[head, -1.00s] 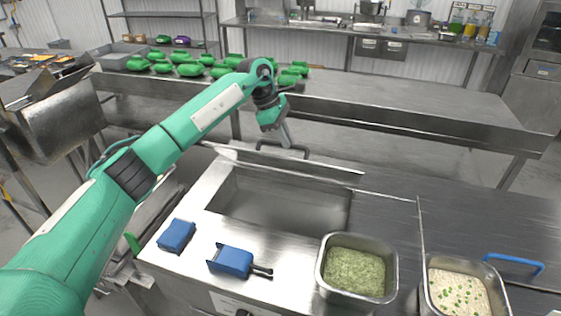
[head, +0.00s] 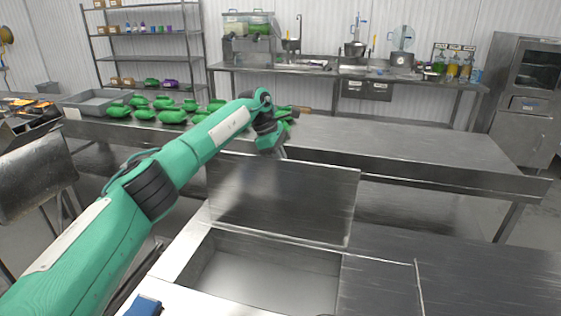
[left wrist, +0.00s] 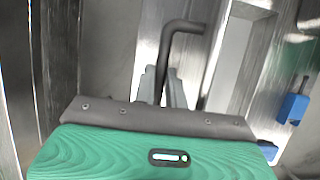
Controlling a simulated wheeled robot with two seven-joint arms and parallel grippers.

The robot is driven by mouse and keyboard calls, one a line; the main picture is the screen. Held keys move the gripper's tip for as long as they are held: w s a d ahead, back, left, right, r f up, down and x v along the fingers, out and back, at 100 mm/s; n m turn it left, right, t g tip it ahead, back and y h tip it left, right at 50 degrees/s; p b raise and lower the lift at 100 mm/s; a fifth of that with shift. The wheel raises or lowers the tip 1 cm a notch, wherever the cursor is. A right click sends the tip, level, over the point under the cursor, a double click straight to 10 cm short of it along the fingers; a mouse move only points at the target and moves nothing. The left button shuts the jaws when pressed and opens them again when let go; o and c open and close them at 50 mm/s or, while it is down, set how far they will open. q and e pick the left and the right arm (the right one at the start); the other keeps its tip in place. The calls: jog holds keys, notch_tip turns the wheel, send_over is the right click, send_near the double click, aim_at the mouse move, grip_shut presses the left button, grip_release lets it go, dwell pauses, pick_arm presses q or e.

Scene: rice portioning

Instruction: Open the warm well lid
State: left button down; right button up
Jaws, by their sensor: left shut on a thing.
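The warm well lid (head: 285,200) stands raised at the back edge of the open warm well (head: 265,275), its broad plain metal face toward the head camera. My left gripper (head: 280,152) is behind the lid's top edge in the head view, its fingertips mostly hidden by the lid. In the left wrist view my left gripper (left wrist: 172,92) has its fingers shut on the dark bent bar handle (left wrist: 168,55). The handle is hidden in the head view. My right gripper is not in view.
A long metal table (head: 400,150) stands behind the lid, with several green items (head: 172,116) and a grey tray (head: 97,101) at its left. A bare counter (head: 470,275) lies right of the well. A blue object (head: 143,306) shows at the bottom edge; blue also shows in the wrist view (left wrist: 293,108).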

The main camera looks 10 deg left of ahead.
pick_arm(q)
jog(key=shift+w+f, duration=0.6)
jog(key=shift+w, duration=0.15)
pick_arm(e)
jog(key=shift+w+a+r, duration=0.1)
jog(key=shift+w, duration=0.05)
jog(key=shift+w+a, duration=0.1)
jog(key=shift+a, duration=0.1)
pick_arm(q)
jog(key=c, duration=1.5)
grip_release()
jog(key=shift+w, duration=0.15)
jog(key=shift+o, duration=0.2)
jog(key=b+v, duration=0.1)
jog(key=v, duration=1.3)
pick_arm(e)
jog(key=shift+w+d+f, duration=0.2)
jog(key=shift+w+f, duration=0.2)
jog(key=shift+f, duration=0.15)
